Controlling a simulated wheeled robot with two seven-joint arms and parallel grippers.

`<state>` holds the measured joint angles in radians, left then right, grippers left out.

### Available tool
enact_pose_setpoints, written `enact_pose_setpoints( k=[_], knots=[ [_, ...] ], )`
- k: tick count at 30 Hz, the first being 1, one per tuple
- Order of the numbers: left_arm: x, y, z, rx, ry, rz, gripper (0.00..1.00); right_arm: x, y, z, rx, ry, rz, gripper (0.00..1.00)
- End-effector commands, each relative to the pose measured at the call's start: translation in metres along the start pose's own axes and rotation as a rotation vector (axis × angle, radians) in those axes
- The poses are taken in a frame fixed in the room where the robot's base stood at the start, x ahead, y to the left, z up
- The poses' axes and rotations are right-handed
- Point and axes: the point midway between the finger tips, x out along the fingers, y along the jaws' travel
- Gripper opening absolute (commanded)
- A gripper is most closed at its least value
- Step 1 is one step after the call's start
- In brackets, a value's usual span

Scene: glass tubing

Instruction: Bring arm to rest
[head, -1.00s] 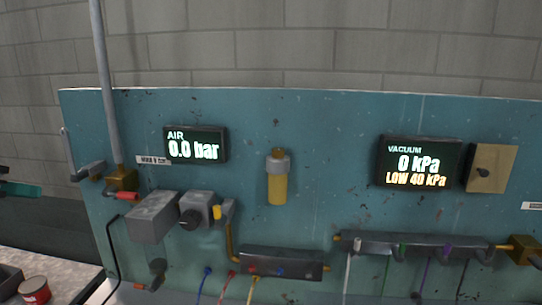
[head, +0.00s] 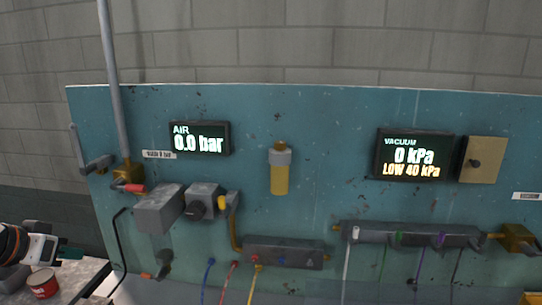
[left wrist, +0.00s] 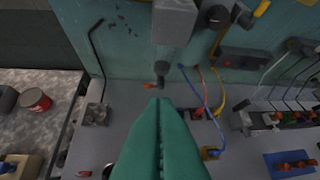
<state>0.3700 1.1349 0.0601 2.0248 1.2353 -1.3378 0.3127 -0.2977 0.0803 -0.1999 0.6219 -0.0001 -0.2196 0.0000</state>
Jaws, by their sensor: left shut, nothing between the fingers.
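My left gripper (head: 80,254) shows at the lower left of the head view, in front of the left end of the teal panel (head: 340,120). Its teal fingers (left wrist: 160,102) fill the lower middle of the left wrist view. They are pressed together with nothing between them, above the grey bench (left wrist: 95,150). My right gripper is in neither view.
The panel carries an air display (head: 200,139) reading 0.0 bar and a vacuum display (head: 414,157) reading 0 kPa. Coloured hoses (left wrist: 215,95) hang from its manifold. A red can (left wrist: 35,100) stands on a speckled surface to the left. Small parts lie on the bench.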

Motion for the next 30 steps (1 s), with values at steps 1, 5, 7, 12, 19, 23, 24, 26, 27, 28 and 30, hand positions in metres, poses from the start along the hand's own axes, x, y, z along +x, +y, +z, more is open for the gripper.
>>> enact_pose_setpoints(
  k=[1,5,7,12,19,23,24,26,27,28,30],
  knots=[
    [0.017,-0.007,-0.018,0.012,0.030,-0.007,0.00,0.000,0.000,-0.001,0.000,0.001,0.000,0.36],
    [0.060,-0.027,-0.075,0.056,0.110,-0.005,0.00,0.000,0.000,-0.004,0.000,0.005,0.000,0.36],
    [0.084,-0.044,-0.118,0.084,0.162,-0.006,0.00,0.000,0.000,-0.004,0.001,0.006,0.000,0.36],
    [0.115,-0.097,-0.226,0.132,0.276,0.002,0.00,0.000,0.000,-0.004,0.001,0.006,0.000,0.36],
    [0.107,-0.146,-0.314,0.131,0.373,0.044,0.00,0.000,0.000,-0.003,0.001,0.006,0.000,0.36],
    [0.095,-0.163,-0.345,0.113,0.418,0.072,0.00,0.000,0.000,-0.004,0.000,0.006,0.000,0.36],
    [0.090,-0.168,-0.353,0.106,0.431,0.081,0.00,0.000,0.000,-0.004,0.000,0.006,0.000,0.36],
    [0.083,-0.173,-0.364,0.095,0.451,0.096,0.00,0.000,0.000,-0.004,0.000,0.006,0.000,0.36],
    [0.079,-0.177,-0.371,0.088,0.464,0.105,0.00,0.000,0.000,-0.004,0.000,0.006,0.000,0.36],
    [0.075,-0.180,-0.376,0.082,0.475,0.113,0.00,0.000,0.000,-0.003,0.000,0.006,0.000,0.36],
    [0.066,-0.186,-0.387,0.066,0.499,0.131,0.00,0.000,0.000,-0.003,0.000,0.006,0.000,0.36]
  ],
)
